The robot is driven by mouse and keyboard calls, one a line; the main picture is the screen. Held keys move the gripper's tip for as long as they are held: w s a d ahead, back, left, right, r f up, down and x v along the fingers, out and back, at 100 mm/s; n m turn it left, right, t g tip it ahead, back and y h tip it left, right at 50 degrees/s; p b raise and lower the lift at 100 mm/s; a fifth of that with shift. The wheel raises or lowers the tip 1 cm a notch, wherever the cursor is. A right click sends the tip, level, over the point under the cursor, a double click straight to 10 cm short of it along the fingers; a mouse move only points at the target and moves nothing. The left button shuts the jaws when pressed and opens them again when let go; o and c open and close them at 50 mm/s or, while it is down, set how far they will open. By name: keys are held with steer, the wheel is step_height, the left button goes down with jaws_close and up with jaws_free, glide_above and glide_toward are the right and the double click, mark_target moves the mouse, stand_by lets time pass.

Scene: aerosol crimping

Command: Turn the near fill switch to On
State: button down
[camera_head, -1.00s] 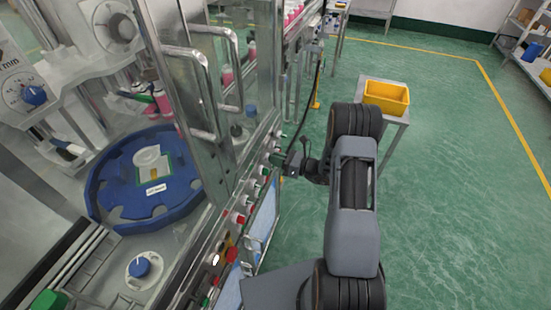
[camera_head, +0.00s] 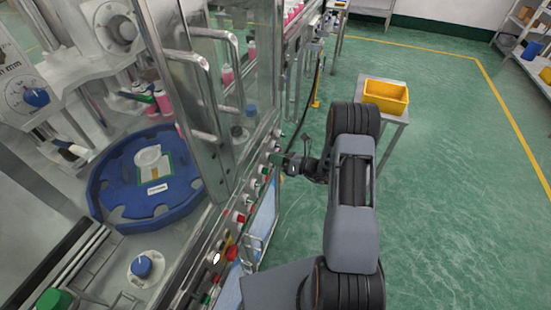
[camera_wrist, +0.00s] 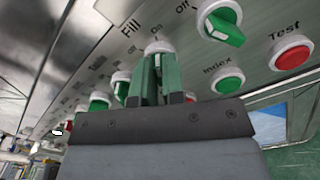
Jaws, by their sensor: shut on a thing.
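The fill switch (camera_wrist: 158,46) has a white round base under the label "Fill" in the wrist view. An "On" mark shows just beside it. My gripper (camera_wrist: 156,75) is shut on its green handle, and the fingers hide most of the handle, so I cannot tell exactly which way it points. In the head view my gripper (camera_head: 284,160) is at the front control panel of the machine, and the switch itself is too small to make out there.
Beside the held switch are another green selector switch (camera_wrist: 222,28), a green Index button (camera_wrist: 228,80) and a red Test button (camera_wrist: 291,52). Glass doors with metal handles (camera_head: 205,95) stand above the panel. A yellow bin (camera_head: 386,97) sits on a side table; green floor around is free.

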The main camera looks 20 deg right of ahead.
steer(key=shift+w+d+r, duration=0.1)
steer(key=shift+w+r, duration=0.05)
steer(key=shift+r, duration=0.05)
steer(key=c, duration=1.5)
jaws_free()
steer(key=shift+o, duration=1.4)
steer(key=shift+f, duration=0.15)
steer(key=b+v, duration=0.2)
steer(key=v, duration=1.2)
